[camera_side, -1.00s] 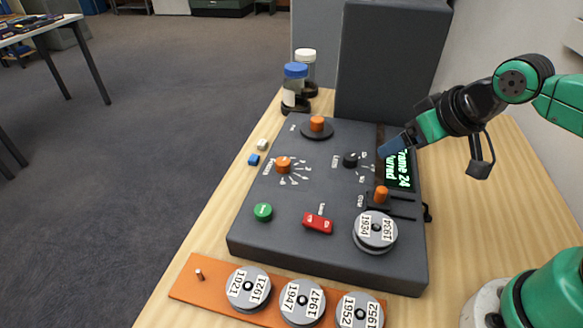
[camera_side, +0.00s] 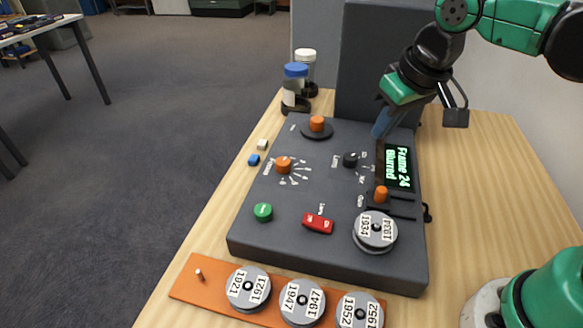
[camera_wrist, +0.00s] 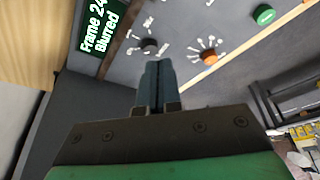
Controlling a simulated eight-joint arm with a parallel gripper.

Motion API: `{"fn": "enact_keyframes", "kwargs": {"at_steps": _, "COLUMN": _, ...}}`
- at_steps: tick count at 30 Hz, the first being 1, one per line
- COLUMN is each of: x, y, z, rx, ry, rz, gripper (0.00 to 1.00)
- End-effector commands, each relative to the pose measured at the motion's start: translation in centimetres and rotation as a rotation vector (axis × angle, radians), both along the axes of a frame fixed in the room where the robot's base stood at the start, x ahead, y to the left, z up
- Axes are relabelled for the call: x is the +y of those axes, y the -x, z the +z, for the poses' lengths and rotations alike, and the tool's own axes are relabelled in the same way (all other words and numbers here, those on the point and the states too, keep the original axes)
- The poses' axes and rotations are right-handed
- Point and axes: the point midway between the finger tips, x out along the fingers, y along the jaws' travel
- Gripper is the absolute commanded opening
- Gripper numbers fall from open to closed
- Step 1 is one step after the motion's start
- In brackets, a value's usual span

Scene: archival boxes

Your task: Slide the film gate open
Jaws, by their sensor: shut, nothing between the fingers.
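The dark grey console (camera_side: 335,245) lies on the wooden table. An orange slider knob (camera_side: 381,194) stands in a dark track on the console's right side, below the display; it looks like the film gate's handle, but its label is too small to read. My gripper (camera_side: 378,132) is above the console's far part, up from the display and apart from the slider. Its blue-grey fingers are shut and empty. In the wrist view the fingers (camera_wrist: 155,72) are pressed together, pointing toward a black knob. The slider is not seen there.
The display (camera_side: 398,168) reads "Frame 24 Blurred". A reel marked 1934 (camera_side: 375,231) sits just below the slider. A red lever (camera_side: 318,223), green button (camera_side: 263,212) and orange knobs are to the left. A tall grey panel (camera_side: 365,60) stands behind my gripper.

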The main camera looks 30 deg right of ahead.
Motion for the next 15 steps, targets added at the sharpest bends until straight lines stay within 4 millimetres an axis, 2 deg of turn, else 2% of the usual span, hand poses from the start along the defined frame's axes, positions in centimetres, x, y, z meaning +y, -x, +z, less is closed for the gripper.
{"fn": "enact_keyframes", "kwargs": {"at_steps": 8, "x": 0.0, "y": -0.2, "z": -0.6, "rx": -0.001, "ry": 0.0, "rz": -0.001, "gripper": 0.0}}
{"fn": "enact_keyframes", "kwargs": {"at_steps": 15, "x": 0.0, "y": -1.3, "z": -3.4, "rx": -0.002, "ry": 0.0, "rz": -0.001, "gripper": 0.0}}
